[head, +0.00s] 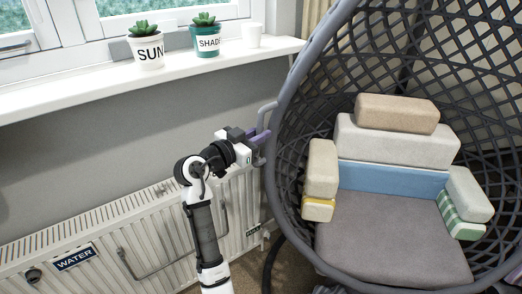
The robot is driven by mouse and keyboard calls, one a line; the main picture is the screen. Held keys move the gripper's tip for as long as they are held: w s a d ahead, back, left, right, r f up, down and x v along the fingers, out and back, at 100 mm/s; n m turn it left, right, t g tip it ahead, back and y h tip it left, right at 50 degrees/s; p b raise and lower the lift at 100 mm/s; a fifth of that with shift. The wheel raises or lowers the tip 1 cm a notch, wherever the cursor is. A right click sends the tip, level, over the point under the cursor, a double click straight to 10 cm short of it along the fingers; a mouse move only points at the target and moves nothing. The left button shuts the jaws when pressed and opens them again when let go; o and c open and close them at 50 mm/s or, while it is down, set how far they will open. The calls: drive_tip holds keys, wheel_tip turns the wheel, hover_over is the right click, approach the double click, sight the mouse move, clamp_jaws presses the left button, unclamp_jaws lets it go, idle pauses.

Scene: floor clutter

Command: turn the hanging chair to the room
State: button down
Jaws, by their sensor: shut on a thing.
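The hanging chair (283,110) is a dark grey woven egg shape on the right of the head view. Its opening faces me, and a grey seat cushion (395,235) and several blocks lie inside. My gripper (262,140) is at the left rim of the chair, beside a grey loop handle on it. Its purple-tipped fingers are shut on this handle (266,112). The exact contact is small and partly hidden by the fingers.
A white windowsill (100,90) at upper left bears a "SUN" pot (148,52), a "SHADE" pot (206,42) and a white cup (251,36). Below it is a white radiator (130,235) with a "WATER" label, close beside my arm.

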drive_tip(key=w+b, duration=0.2)
drive_tip(key=w, duration=0.5)
drive_tip(key=shift+w+m+g+h+b, duration=0.25)
drive_tip(key=shift+m+g+h+b, duration=0.05)
drive_tip(key=shift+g+b, duration=0.1)
drive_tip(key=shift+a, duration=0.1)
drive_tip(key=c, duration=1.4)
unclamp_jaws()
drive_tip(key=shift+c, duration=0.2)
drive_tip(key=shift+a, duration=0.1)
drive_tip(key=b+v, duration=0.2)
drive_tip(key=v, duration=1.1)
drive_tip(key=shift+s+a+b, duration=0.25)
drive_tip(key=shift+s+b, duration=0.1)
drive_tip(key=shift+f, duration=0.1)
